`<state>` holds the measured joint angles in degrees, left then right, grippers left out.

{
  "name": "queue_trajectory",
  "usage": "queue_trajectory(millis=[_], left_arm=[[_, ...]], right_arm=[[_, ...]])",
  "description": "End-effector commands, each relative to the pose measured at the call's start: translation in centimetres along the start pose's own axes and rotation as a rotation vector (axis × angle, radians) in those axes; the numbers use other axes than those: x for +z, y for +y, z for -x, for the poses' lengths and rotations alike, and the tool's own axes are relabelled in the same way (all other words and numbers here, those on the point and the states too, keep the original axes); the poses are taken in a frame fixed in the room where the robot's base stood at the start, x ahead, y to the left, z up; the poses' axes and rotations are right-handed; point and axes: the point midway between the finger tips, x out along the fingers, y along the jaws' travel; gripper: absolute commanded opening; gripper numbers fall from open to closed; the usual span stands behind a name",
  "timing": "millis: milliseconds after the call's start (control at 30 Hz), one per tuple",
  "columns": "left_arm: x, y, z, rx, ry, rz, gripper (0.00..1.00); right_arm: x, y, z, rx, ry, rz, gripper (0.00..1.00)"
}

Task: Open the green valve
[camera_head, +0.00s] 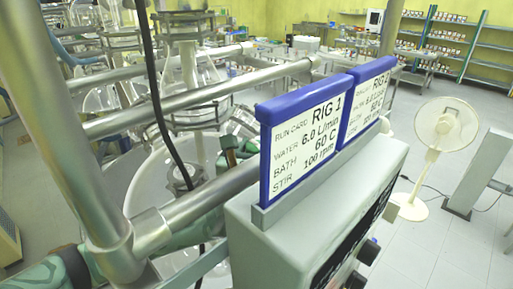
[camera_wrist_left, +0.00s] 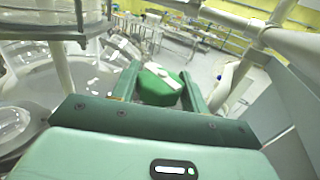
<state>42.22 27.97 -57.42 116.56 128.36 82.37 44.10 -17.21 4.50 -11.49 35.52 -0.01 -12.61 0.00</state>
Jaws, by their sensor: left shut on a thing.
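The green valve (camera_wrist_left: 158,88) shows in the left wrist view as a rounded green handle with a whitish piece across its top. My left gripper (camera_wrist_left: 160,84) has one finger on each side of the handle and is shut on it. In the head view my left arm comes in from the lower left, behind the metal frame. The gripper (camera_head: 232,152) shows there only in part, just left of the RIG 1 card, and the valve is hard to make out. My right gripper is in neither view.
A blue-framed RIG 1 card (camera_head: 305,135) and a second card (camera_head: 368,100) stand on a grey control box (camera_head: 300,225). Metal frame pipes (camera_head: 190,210) and glass vessels crowd the left. A white fan (camera_head: 445,130) stands on open floor at the right.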

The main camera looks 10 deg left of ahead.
Motion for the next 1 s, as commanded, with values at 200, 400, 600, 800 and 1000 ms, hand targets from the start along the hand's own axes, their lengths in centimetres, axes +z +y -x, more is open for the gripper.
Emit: queue_trajectory(millis=[200, 400, 600, 800, 1000], left_arm=[[0.18, 0.05, -0.04, 0.006, -0.005, -0.001, 0.22], [0.21, 0.06, -0.04, 0.006, -0.006, -0.001, 0.5], [0.13, 0.03, -0.03, 0.005, -0.004, -0.001, 0.66], [0.08, 0.02, -0.02, 0.005, -0.003, -0.001, 0.66], [0.08, 0.06, -0.03, -0.003, -0.003, -0.002, 0.66]], right_arm=[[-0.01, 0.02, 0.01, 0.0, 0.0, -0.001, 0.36], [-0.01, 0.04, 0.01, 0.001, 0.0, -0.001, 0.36], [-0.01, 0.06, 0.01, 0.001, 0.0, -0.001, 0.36], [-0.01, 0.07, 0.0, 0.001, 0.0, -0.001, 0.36], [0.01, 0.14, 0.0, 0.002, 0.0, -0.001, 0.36]])
